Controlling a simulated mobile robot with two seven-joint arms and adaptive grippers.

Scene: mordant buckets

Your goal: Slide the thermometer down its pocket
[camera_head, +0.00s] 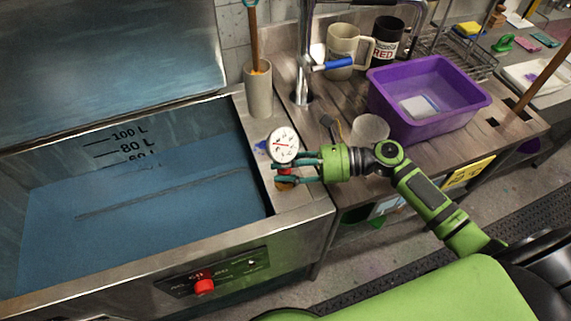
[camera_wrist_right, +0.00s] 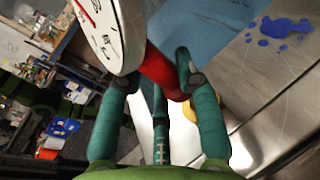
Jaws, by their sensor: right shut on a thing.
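The thermometer has a round white dial (camera_head: 284,145) with a red neck below it. It is at the right rim of the steel tank (camera_head: 312,212). My right gripper (camera_head: 288,171) is shut on the red neck just under the dial. In the right wrist view the dial (camera_wrist_right: 104,28) fills the upper left, and the red neck (camera_wrist_right: 160,72) lies between the fingertips (camera_wrist_right: 156,78). A small orange-yellow piece (camera_head: 285,186) shows below the gripper, perhaps the pocket. The fingers hide the lower stem, so I cannot tell how deep it sits. My left gripper is not in view.
Blue liquid (camera_head: 150,205) fills the open tank on the left. A grey cylinder (camera_head: 259,90) with a wooden handle stands behind the dial. A translucent cup (camera_head: 370,130), purple basin (camera_head: 430,112) and mugs stand on the counter. A red knob (camera_head: 204,287) is on the tank front.

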